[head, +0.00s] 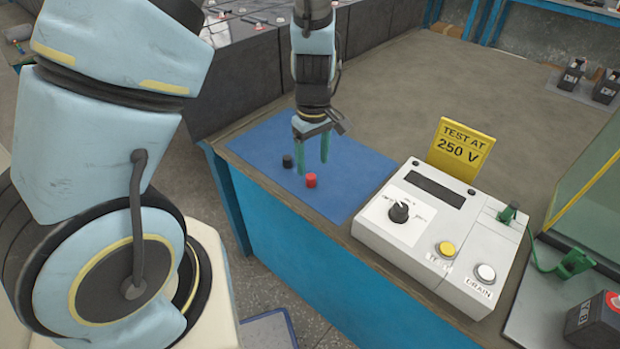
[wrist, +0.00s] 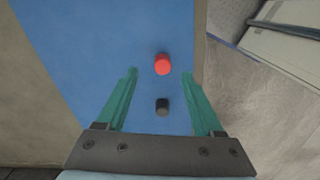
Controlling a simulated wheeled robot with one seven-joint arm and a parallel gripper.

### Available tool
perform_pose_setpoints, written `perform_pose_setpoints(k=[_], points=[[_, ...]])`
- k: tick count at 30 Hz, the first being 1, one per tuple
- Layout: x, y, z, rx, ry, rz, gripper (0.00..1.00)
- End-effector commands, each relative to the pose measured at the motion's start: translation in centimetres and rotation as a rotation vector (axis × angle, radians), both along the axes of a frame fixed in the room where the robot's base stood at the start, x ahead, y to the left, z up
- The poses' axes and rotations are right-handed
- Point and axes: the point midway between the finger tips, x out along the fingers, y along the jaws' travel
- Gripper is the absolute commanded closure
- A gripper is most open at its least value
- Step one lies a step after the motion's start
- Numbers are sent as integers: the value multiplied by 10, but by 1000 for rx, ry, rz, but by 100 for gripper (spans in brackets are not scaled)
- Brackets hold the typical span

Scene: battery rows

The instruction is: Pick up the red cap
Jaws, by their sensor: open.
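The red cap (head: 311,180) stands on a blue mat (head: 262,142) near the front edge of the bench. It also shows in the wrist view (wrist: 162,64), beyond the fingertips and roughly midway between their lines. A black cap (head: 287,161) stands on the mat to the left of the red one; in the wrist view the black cap (wrist: 162,107) appears between the green fingers. My gripper (head: 313,172) is open and empty above the mat, pointing down. In the wrist view my gripper (wrist: 159,73) has its fingers wide apart, touching neither cap.
A white tester (head: 440,235) with a knob and buttons stands right of the mat. Behind it is a yellow "TEST AT 250 V" sign (head: 462,148). A dark tray with a battery (head: 600,318) is at the lower right.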

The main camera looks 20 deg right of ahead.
Motion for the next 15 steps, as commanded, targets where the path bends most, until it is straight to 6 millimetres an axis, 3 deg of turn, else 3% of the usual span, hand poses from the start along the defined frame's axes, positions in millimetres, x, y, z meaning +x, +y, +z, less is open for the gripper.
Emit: perform_pose_setpoints(k=[15], points=[[1, 5, -52, 0, 1, 0, 31]])
